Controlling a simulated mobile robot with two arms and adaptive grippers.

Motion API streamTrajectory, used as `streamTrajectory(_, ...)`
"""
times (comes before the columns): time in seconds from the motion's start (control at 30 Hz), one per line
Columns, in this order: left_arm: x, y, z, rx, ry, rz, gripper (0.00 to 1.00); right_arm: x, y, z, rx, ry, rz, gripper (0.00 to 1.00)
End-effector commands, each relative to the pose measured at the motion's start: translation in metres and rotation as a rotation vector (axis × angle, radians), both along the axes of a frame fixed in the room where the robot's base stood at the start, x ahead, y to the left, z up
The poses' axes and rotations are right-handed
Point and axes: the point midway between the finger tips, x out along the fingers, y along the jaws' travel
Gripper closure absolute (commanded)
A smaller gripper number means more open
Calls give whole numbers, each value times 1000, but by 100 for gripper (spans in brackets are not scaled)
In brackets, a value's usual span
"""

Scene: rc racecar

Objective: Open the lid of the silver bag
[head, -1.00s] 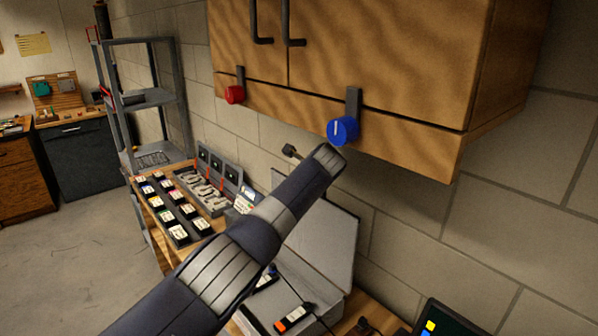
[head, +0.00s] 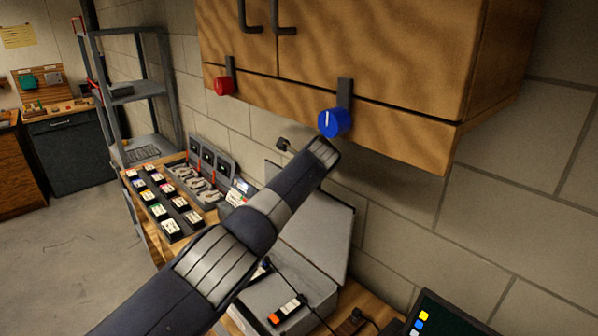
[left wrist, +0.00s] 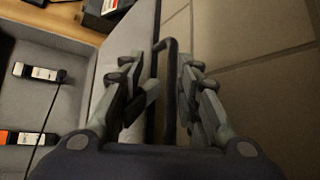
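The silver bag (head: 262,300) is a grey case on the wooden bench, partly covered by my left arm in the head view. Its lid (head: 318,236) is raised and leans back toward the block wall. In the left wrist view the lid (left wrist: 108,62) runs up beside the open interior (left wrist: 38,100). A dark handle (left wrist: 165,43) stands along the lid's outer side. My left gripper (left wrist: 160,80) has its fingers apart, with the lid edge and handle showing between them; contact cannot be told. My right gripper is not in view.
Labelled battery-like packs (head: 287,310) with a cable lie in the bag. A wooden cabinet (head: 380,60) with a blue knob (head: 334,122) hangs above. A charger rack (head: 203,178) stands left, a dark screen (head: 440,318) right. Open floor (head: 70,240) is at left.

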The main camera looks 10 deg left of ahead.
Motion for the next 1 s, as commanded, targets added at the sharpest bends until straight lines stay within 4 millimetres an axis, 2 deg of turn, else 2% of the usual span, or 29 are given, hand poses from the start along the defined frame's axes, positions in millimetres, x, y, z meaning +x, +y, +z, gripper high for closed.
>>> streamTrajectory(0.37,-7,-3,7,-1,-2,-2,70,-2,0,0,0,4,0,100)
streamTrajectory(1.0,-51,-18,40,0,-1,-2,70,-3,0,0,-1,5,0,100)
